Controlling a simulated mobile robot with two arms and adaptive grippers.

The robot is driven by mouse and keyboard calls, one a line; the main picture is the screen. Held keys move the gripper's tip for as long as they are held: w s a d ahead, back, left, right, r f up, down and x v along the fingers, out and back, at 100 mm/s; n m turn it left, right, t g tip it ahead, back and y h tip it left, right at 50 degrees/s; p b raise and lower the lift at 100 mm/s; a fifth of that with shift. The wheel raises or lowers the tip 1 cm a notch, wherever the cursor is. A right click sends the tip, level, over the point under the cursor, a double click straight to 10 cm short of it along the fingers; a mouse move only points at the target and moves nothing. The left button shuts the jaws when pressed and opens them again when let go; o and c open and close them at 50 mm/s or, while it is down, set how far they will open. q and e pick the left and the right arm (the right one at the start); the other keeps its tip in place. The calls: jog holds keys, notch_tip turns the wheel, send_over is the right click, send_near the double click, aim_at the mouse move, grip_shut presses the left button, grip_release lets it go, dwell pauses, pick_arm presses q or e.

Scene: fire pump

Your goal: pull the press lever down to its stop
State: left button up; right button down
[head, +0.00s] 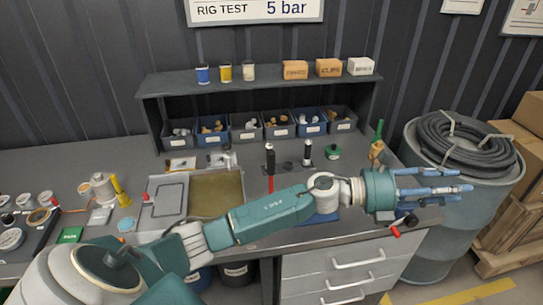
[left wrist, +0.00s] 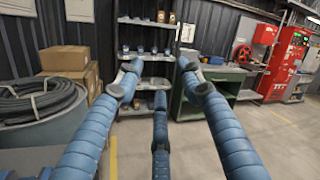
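An upright lever with a black grip and a red shaft (head: 270,164) stands on the bench behind my left forearm; its lower end is hidden by the arm. A second upright black handle (head: 307,152) stands to its right. I cannot tell for certain which is the press lever. My left gripper (head: 459,187) is to the right of both, beyond the bench's right end, pointing right and touching neither. Its blue fingers are spread and empty, as the left wrist view (left wrist: 160,78) also shows. No lever shows in the left wrist view. My right gripper is not in view.
A red-handled fitting (head: 395,231) sits at the bench's front right edge. A grey drum with a coiled black hose (head: 466,146) stands right of the bench, close to my left gripper. A metal tray (head: 217,192) lies left of the levers. A shelf (head: 260,78) with bins stands behind.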

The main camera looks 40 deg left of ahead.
pick_arm(q)
jog(key=s+m+g, duration=0.1)
jog(key=m+g, duration=0.3)
jog(key=m, duration=0.2)
notch_tip(320, 180, up, 3)
jog(key=m+g+y, duration=0.7)
jog(key=m+y, duration=0.4)
jog(key=y, duration=0.6)
send_over(270, 152)
jog(key=shift+w+r+p, duration=0.1)
jog(key=shift+p, duration=0.25)
jog(key=shift+a+f, duration=0.1)
jog(key=shift+f, duration=0.1)
notch_tip(270, 152, down, 9)
jog(key=shift+f+p, duration=0.1)
jog(key=shift+p, duration=0.95)
jog(key=shift+f, duration=0.6)
